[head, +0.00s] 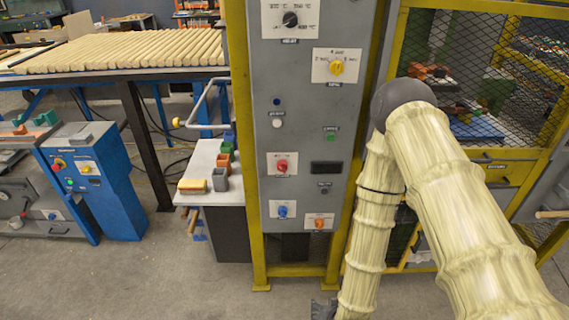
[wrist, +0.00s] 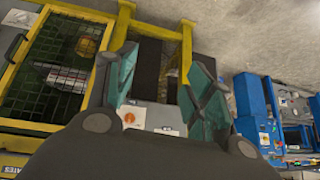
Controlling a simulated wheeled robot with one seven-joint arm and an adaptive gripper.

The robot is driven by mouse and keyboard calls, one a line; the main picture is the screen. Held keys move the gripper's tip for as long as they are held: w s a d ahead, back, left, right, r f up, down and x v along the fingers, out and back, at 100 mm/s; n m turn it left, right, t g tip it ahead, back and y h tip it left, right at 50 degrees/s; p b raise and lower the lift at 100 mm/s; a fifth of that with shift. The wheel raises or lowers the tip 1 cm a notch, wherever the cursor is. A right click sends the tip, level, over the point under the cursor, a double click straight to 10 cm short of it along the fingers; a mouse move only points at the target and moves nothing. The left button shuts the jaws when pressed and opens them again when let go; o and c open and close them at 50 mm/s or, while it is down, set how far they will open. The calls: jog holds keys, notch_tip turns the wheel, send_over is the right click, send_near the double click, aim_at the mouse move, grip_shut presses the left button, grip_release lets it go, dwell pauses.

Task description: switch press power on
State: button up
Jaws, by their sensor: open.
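A grey control panel (head: 305,150) in a yellow frame stands upright in the head view. It carries a black knob (head: 290,19), a yellow knob (head: 336,68), a red knob (head: 282,166), a blue knob (head: 283,210) and an orange knob (head: 319,223), each on a white plate. The labels are too small to read, so I cannot tell which is press power. My gripper (head: 323,308) hangs low beside the panel's foot, partly out of frame. In the wrist view my gripper (wrist: 160,85) is open and empty, with an orange knob (wrist: 129,117) seen beyond it.
A mesh cage (head: 485,75) with a yellow frame stands right of the panel, behind my arm. On the left are a small bench (head: 203,160) with coloured blocks, a blue machine (head: 95,180) and a table of wooden rods (head: 130,50). Floor (head: 180,280) in front is clear.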

jog(key=w+a+r+t+p, duration=0.1)
jog(key=w+a+r+t, duration=0.25)
jog(key=w+r, duration=0.4)
jog(key=w+a+r+t+p, duration=0.25)
jog(key=w+a+r, duration=0.25)
jog(key=w+r, duration=0.25)
jog(key=m+t+h, duration=0.1)
jog(key=m+t, duration=0.1)
jog(key=t, duration=0.3)
send_near(283, 170)
jog(key=w+p, duration=0.2)
jog(key=w, duration=0.2)
jog(key=w+p, duration=0.2)
jog(key=w, duration=0.3)
jog(key=shift+w+a+r, duration=0.1)
jog(key=shift+w+r, duration=0.1)
jog(key=shift+w, duration=0.1)
jog(key=c, duration=1)
